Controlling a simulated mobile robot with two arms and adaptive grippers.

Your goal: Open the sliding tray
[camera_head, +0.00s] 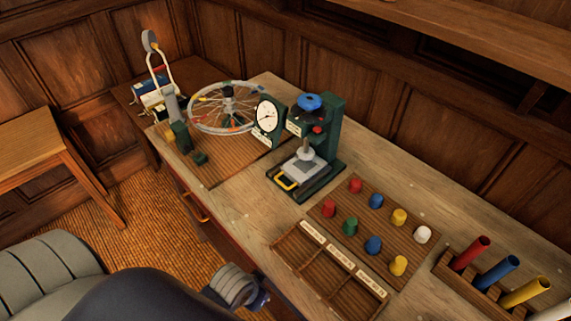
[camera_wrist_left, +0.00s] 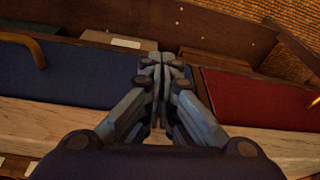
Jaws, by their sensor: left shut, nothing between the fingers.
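A dark green press (camera_head: 335,130) with a blue knob stands on the workbench. A flat tray with a yellow handle (camera_head: 286,184) sits low in its front, under the ram, with the handle facing front left. I cannot tell how far the tray is slid out. My left arm comes in at the bottom of the head view, its wrist near the bench's front edge, well apart from the tray; its fingers are hidden there. In the left wrist view my left gripper (camera_wrist_left: 160,85) is shut and empty, over blue and red panels. My right gripper is not in view.
A pegboard (camera_head: 337,239) with coloured pegs and a divided wooden tray (camera_head: 302,256) lie right of the press. A rack of coloured tubes (camera_head: 446,267) is farther right. A spoked wheel (camera_head: 228,108) and a dial gauge (camera_head: 267,118) stand left. A blue panel (camera_wrist_left: 60,75) and red panel (camera_wrist_left: 255,98) flank my fingers.

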